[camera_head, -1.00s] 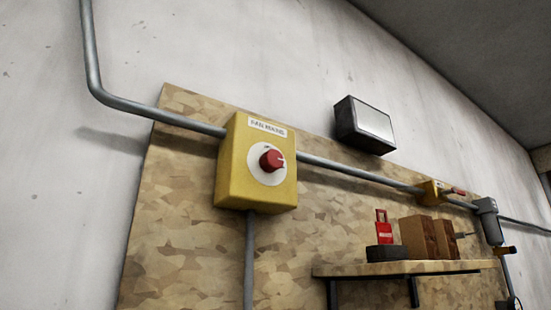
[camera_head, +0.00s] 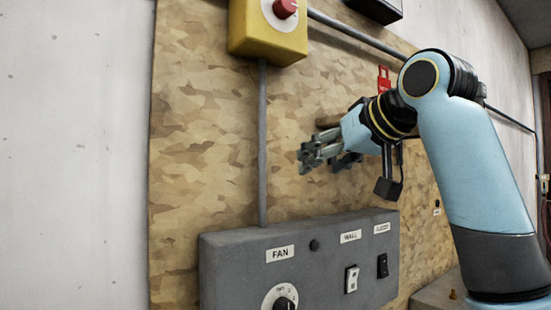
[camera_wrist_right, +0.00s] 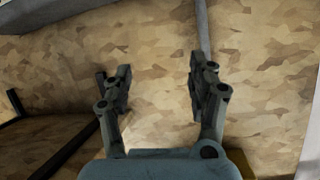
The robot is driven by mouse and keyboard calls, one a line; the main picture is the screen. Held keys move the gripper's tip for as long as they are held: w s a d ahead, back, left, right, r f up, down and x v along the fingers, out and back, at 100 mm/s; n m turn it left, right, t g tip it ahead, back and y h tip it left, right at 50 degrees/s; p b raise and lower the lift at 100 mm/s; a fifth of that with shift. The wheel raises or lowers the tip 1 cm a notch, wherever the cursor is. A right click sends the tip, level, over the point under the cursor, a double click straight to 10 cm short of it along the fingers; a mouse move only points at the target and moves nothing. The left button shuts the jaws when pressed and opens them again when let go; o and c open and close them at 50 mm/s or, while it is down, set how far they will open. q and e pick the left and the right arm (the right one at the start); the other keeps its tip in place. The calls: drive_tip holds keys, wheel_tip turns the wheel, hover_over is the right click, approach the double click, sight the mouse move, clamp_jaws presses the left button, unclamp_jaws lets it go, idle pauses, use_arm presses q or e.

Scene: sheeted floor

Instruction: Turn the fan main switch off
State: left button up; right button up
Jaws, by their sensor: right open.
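The fan mains switch is a yellow box (camera_head: 268,38) with a red knob (camera_head: 285,8) on a white disc, at the top of the head view and cut off by its upper edge. My right gripper (camera_head: 306,160) is open and empty, below and a little right of the box and apart from it. In the right wrist view its two fingers (camera_wrist_right: 155,95) stand apart with board and a grey conduit behind them. A grey panel (camera_head: 232,245) below carries a FAN label and a dark rotary knob (camera_head: 285,303). My left gripper is not in view.
A conduit (camera_head: 262,150) runs down from the yellow box to the grey panel. The panel also has rocker switches (camera_head: 351,279) labelled WALL and another label. A red tag (camera_head: 384,80) shows behind my right arm. The board left of the conduit is clear.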

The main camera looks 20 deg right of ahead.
drive_tip(key=s+a+r+n+t+y, duration=0.1)
drive_tip(key=s+r, duration=0.1)
drive_tip(key=r, duration=0.6)
drive_tip(key=s+r+n+t+y, duration=0.1)
drive_tip(key=s+r, duration=0.1)
drive_tip(key=r, duration=0.7)
drive_tip(key=n+t+y+p, duration=0.1)
drive_tip(key=t, duration=0.1)
approach(290, 5)
drive_tip(key=p+x, duration=0.4)
drive_tip(key=x, duration=0.4)
drive_tip(key=shift+w+a, duration=0.2)
drive_tip(key=shift+w, duration=0.1)
drive_tip(key=shift+w+a, duration=0.1)
drive_tip(key=shift+w, duration=0.4)
drive_tip(key=shift+c, duration=0.2)
drive_tip(key=c, duration=1.1)
